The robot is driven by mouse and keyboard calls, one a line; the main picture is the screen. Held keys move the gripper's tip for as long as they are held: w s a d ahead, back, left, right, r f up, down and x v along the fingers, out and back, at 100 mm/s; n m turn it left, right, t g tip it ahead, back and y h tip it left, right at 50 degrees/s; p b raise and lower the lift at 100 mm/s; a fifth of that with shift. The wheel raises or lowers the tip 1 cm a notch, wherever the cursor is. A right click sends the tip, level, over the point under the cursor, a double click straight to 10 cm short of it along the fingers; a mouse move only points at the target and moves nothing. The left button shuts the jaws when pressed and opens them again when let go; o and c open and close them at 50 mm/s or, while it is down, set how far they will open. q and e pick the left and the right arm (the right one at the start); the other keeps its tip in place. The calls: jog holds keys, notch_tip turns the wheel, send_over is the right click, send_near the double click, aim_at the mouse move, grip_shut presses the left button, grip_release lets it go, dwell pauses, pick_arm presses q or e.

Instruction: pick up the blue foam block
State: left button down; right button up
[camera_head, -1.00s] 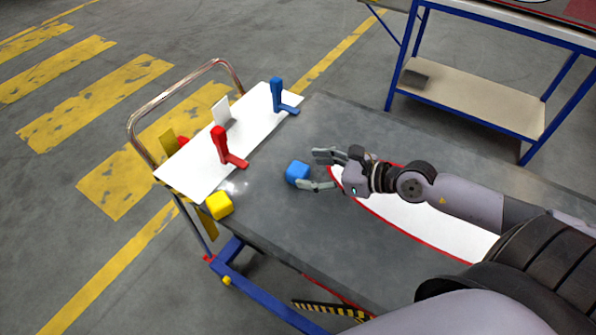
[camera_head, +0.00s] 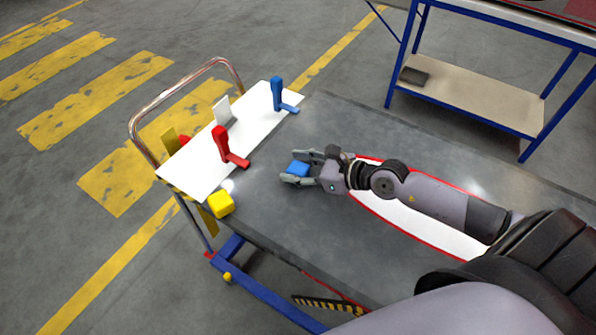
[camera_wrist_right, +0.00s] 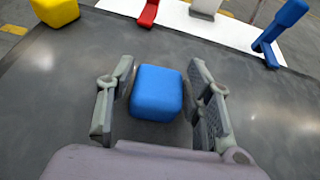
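The blue foam block (camera_head: 299,169) lies on the dark grey top of the cart (camera_head: 240,200). In the right wrist view the block (camera_wrist_right: 157,92) sits between the two fingers of my right gripper (camera_wrist_right: 160,97). A narrow gap shows between the block and each finger, so the fingers are around it but not clearly touching it. In the head view the right gripper (camera_head: 297,169) reaches in from the right, low over the cart top, with its fingers on either side of the block. My left gripper is not in view.
A yellow block (camera_head: 221,204) lies at the cart's near left edge. A white board (camera_head: 205,170) carries a red clamp-like piece (camera_head: 222,146) and a blue one (camera_head: 277,92). A metal push handle (camera_head: 170,90) rises behind it. A blue-framed table (camera_head: 470,100) stands at upper right.

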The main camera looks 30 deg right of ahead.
jog(key=c, duration=0.6)
jog(key=shift+o, duration=0.2)
